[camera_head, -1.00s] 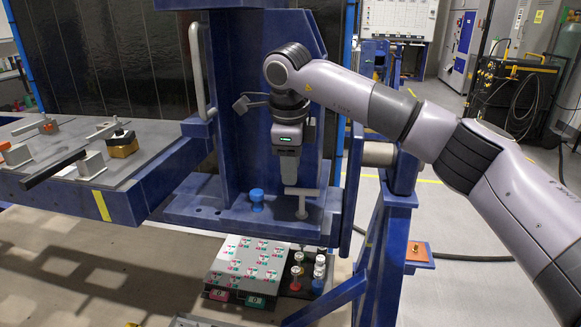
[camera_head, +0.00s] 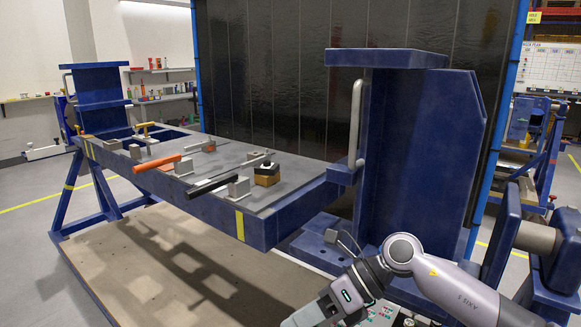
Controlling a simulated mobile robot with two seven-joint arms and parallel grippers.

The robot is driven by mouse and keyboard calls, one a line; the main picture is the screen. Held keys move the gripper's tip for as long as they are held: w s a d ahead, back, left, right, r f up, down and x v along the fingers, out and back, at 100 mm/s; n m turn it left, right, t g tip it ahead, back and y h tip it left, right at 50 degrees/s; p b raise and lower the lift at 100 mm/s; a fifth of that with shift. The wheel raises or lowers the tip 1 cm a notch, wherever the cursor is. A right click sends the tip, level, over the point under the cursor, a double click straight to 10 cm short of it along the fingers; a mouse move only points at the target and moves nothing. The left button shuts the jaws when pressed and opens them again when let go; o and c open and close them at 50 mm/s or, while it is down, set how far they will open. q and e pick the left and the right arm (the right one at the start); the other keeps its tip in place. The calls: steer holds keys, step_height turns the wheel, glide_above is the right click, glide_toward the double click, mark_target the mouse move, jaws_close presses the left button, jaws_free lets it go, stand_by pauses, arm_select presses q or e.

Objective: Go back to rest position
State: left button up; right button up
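My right arm comes in from the lower right, in front of the blue jig's end post. Its gripper (camera_head: 306,315) is at the bottom edge of the picture, tilted down and to the left. The fingertips are partly cut off, so I cannot tell whether they are open or shut. I see nothing clearly held in it. My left arm and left gripper are not in view.
The blue rotary jig (camera_head: 262,232) fills the middle, with clamps, an orange handle (camera_head: 157,163) and a black bar (camera_head: 212,184) on top. Its tall post (camera_head: 415,150) stands behind my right arm. A brown board (camera_head: 205,285) lies below. Open floor (camera_head: 30,255) is at left.

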steer(key=s+a+r+m+t+y, duration=0.3)
steer(key=a+m+t+y, duration=0.15)
steer(key=m+y, duration=0.5)
steer(key=d+f+m+t+h+p, duration=0.1)
steer(key=d+f+m+t+h, duration=0.55)
steer(key=m, duration=0.65)
steer(key=d+f+m+t+h+p, duration=0.1)
steer(key=d+f+m+t+h, duration=0.5)
steer(key=m, duration=0.6)
steer(key=s+d+f+m+g+h, duration=0.4)
steer(key=s+d+f+m, duration=0.6)
steer(key=s+f, duration=0.3)
steer(key=shift+s+d+f+g+h+p, duration=0.2)
steer(key=shift+s+f+g+h+p, duration=0.15)
steer(key=shift+s+h, duration=0.65)
steer(key=shift+r, duration=0.1)
